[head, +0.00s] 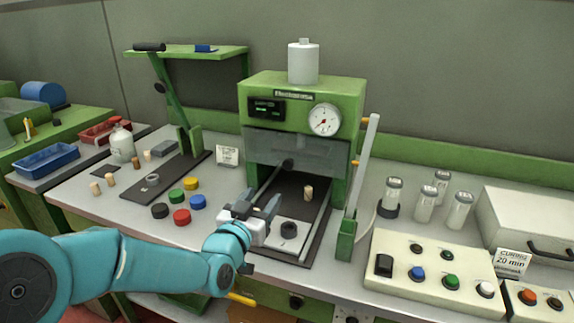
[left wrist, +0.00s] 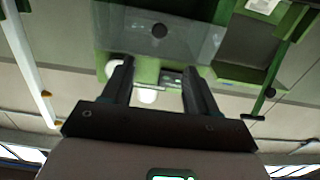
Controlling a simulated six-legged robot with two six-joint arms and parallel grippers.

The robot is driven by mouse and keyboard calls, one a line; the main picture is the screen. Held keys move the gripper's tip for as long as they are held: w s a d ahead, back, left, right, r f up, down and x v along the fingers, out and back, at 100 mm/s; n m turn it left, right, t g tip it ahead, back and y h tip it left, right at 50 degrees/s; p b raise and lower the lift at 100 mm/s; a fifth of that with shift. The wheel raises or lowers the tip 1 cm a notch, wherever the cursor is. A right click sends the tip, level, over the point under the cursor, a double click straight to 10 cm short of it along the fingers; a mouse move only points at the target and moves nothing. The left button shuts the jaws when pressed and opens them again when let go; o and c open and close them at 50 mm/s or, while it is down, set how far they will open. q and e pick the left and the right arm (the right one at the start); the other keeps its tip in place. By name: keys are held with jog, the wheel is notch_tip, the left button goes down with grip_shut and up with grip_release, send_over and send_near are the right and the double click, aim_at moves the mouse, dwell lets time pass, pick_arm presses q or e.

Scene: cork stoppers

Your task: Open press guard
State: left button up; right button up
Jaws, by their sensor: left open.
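The green press (head: 350,92) stands at the back middle of the bench, with a dial gauge and a small display. Its clear guard (head: 318,152) hangs across the front under the press head, with a round black knob (head: 287,164) low on it. My left gripper (head: 259,202) is open and empty over the left front of the press bed, below and in front of the knob, apart from it. The left wrist view shows the guard (left wrist: 205,38) and knob (left wrist: 160,30) beyond the open fingers (left wrist: 157,72). My right gripper is not in view.
A cork (head: 308,193) stands on the press bed (head: 318,222). A white-and-green lever (head: 362,170) rises at the press's right. Coloured caps (head: 181,217) lie left of my gripper. Several jars (head: 425,204) and a button panel (head: 430,272) are on the right.

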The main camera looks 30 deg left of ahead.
aim_at(287, 166)
pick_arm(q)
jog(key=p+x, duration=0.3)
jog(key=x, duration=1.2)
jog(key=shift+d, duration=0.15)
jog(key=shift+w+f, duration=0.1)
jog(key=shift+w, duration=0.3)
jog(key=shift+s, duration=0.1)
grip_shut()
